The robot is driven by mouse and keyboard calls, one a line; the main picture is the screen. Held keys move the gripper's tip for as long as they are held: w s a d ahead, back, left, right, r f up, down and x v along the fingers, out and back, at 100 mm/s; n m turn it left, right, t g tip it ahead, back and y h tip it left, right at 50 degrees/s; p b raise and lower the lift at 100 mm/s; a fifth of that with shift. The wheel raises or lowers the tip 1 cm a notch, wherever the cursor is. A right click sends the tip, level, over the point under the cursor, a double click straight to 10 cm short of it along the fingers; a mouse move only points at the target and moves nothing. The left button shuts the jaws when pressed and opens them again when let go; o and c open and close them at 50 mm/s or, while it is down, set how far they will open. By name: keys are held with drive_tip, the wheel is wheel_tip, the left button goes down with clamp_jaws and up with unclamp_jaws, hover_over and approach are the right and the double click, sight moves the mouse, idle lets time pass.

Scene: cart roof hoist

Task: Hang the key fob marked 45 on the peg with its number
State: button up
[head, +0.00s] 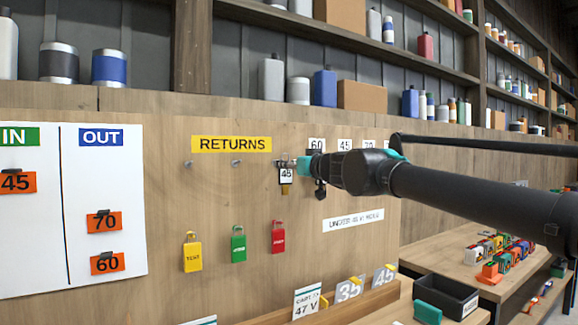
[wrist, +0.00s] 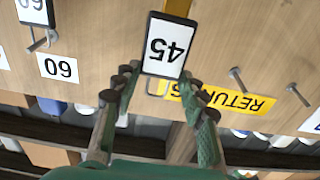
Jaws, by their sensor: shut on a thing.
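The key fob marked 45 (head: 286,175) is black-framed with a white face, at the right end below the yellow RETURNS sign. My gripper (head: 296,162) is shut on it at its top; in the wrist view the fob (wrist: 165,45) shows upside down between the fingertips (wrist: 160,85). Whether it still touches a peg behind it I cannot tell. The label 45 (head: 344,145) is on the board right of the label 60 (head: 317,144); my arm hides the peg under it. Another fob (wrist: 35,10), seemingly marked 60, hangs on the peg by the 60 label (wrist: 58,68).
Two bare pegs (head: 188,163) (head: 236,162) stick out under the RETURNS sign (head: 231,144). Yellow, green and red tags (head: 237,245) hang lower on the board. A white IN/OUT board (head: 70,215) is at left. A wooden ledge (head: 330,305) holds number cards below.

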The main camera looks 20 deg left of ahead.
drive_tip(key=v, duration=0.5)
idle(0.3)
idle(0.4)
